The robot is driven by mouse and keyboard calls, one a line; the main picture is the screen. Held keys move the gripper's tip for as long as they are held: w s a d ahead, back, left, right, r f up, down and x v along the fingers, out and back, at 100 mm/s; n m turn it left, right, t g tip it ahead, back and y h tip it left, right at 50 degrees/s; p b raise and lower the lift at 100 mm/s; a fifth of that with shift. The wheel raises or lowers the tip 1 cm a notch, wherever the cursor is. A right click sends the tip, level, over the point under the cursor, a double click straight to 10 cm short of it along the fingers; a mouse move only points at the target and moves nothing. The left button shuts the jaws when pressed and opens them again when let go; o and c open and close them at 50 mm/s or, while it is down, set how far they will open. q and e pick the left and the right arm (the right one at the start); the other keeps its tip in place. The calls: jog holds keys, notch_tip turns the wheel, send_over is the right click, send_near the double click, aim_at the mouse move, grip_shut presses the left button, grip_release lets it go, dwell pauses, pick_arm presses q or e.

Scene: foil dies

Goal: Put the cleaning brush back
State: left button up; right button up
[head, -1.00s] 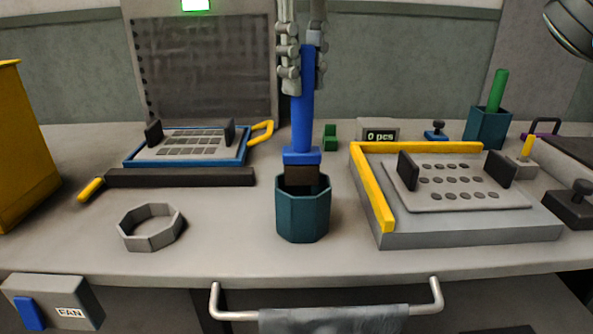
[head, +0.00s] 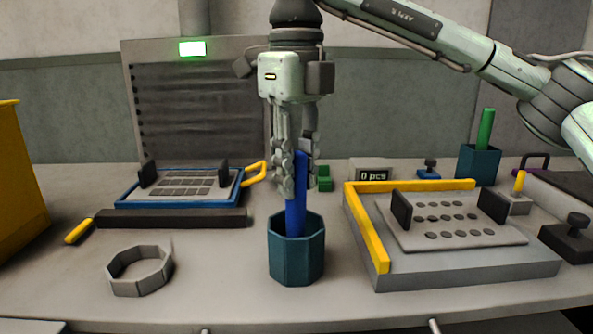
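The cleaning brush (head: 297,212) has a blue handle. It stands nearly upright in a dark teal eight-sided cup (head: 296,260) near the middle of the bench. The lower part of the brush, with its head, is hidden inside the cup. My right gripper (head: 298,180) comes from above with its fingers on both sides of the upper handle and looks shut on it. The gap between fingers and handle is hard to see. My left gripper is not in view.
A grey ring (head: 140,271) lies left of the cup. A dark bar (head: 172,218) and a blue-framed tray (head: 180,188) lie behind it. A grey plate with a yellow edge (head: 368,233) stands close on the right. A teal holder (head: 478,165) with a green stick is farther back.

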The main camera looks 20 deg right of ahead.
jog(key=o, duration=0.5)
jog(key=shift+c, duration=0.2)
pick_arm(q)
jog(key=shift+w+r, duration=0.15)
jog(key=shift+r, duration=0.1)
pick_arm(e)
jog(key=shift+r, duration=0.1)
notch_tip(320, 180, up, 8)
jog(key=shift+r+p, duration=0.1)
jog(key=shift+p, duration=0.7)
notch_tip(320, 180, up, 3)
jog(key=shift+r+p, duration=0.1)
jog(key=shift+p, duration=0.35)
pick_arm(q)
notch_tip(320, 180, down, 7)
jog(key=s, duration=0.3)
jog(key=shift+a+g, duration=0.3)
pick_arm(e)
jog(key=shift+r, duration=0.3)
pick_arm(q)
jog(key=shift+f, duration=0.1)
